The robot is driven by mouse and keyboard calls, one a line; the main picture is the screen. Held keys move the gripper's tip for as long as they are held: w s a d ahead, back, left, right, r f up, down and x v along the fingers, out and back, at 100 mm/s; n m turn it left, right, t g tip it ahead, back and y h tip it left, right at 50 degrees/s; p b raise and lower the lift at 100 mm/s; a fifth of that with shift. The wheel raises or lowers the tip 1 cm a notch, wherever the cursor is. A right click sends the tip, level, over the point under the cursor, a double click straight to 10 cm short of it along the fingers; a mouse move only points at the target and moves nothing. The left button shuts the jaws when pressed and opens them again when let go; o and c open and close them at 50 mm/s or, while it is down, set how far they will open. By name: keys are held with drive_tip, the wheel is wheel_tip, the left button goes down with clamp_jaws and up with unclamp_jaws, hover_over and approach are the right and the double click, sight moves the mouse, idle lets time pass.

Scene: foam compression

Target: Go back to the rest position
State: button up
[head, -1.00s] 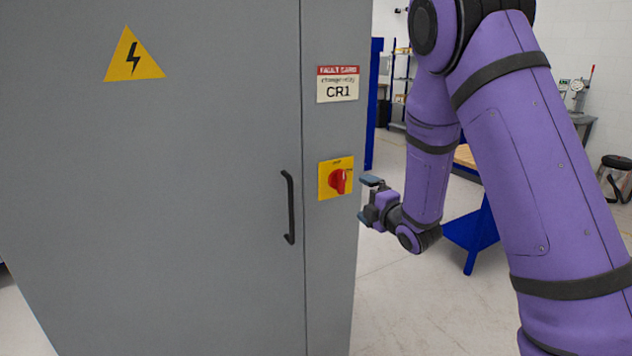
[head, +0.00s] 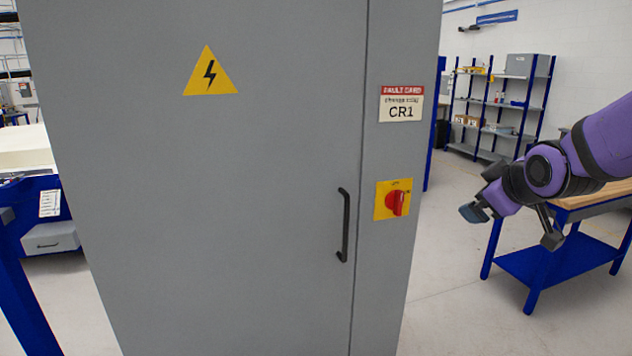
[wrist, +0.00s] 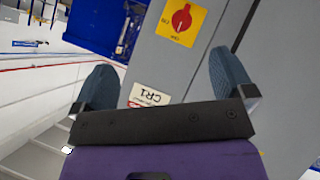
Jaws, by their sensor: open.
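My gripper (head: 482,198) is at the right of the head view, off to the right of the grey cabinet (head: 250,200) and apart from it. In the wrist view its two blue-grey fingers (wrist: 166,80) are spread wide with nothing between them. The red rotary switch (head: 396,204) on its yellow plate is on the cabinet's right-hand panel. It also shows near the top of the wrist view (wrist: 181,18). The cabinet door, with its black handle (head: 344,225), looks closed.
A blue bench (head: 560,262) with a wooden top stands beyond my arm at the right. Blue shelving (head: 500,105) is against the back wall. A blue workstation (head: 40,215) is at the left. Clear floor (head: 460,310) lies right of the cabinet.

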drive_tip(key=s+a+r+m+g, duration=0.1)
drive_tip(key=s+m+g, duration=0.2)
drive_tip(key=s, duration=0.9)
drive_tip(key=s+r+m+g, duration=0.2)
drive_tip(key=s+m, duration=0.2)
drive_tip(key=s, duration=0.8)
drive_tip(key=shift+a+m+g, duration=0.3)
drive_tip(key=shift+a+g, duration=0.1)
drive_tip(key=shift+r, duration=0.1)
drive_tip(key=shift+c, duration=0.5)
